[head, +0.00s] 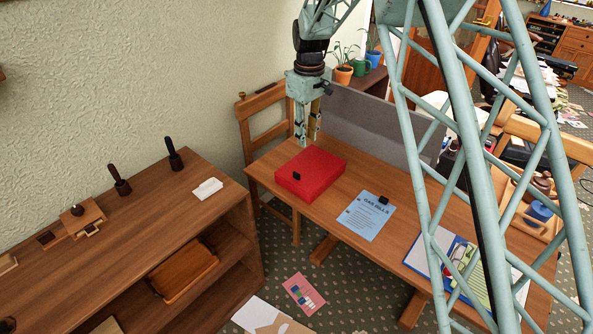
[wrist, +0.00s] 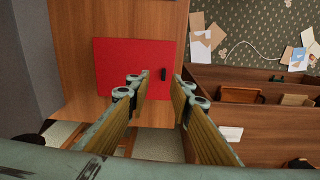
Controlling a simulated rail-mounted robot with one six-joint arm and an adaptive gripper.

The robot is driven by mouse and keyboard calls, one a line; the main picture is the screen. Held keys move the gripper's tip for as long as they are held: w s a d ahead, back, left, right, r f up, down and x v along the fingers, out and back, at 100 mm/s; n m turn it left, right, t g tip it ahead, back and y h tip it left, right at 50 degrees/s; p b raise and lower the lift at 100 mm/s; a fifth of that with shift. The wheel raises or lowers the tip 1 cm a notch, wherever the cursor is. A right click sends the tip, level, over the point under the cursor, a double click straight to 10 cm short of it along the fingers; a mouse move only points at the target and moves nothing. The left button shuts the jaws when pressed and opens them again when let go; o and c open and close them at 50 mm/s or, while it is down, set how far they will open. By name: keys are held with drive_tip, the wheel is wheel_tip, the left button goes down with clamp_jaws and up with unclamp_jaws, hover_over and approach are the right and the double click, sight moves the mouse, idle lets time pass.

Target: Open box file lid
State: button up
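The red box file (head: 312,170) lies flat on the wooden table, and its lid looks closed. A small black catch (head: 296,177) is on its front side. My gripper (head: 307,142) hangs above the box's back-left part, fingers pointing down, with nothing between them. In the wrist view my gripper (wrist: 161,77) is open, with a gap between its fingertips. The box file (wrist: 115,62) lies below, partly hidden by the left finger. The black catch (wrist: 163,74) shows between the fingertips, near the box's right edge.
The table (head: 330,240) also bears a blue paper (head: 366,215) with a black clip and a blue clipboard (head: 428,262). A grey panel (head: 375,118) stands along the back. A chair (head: 262,120) is at the table's left end. A wooden shelf unit (head: 150,235) stands at left.

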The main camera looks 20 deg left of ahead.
drive_tip(key=n, duration=0.1)
hover_over(297, 173)
wheel_tip(297, 173, down, 5)
drive_tip(key=shift+a+r+p, duration=0.15)
drive_tip(key=shift+r+p, duration=0.05)
drive_tip(key=shift+p, duration=0.1)
drive_tip(key=shift+f+b, duration=0.45)
drive_tip(key=shift+f, duration=6.4)
clamp_jaws()
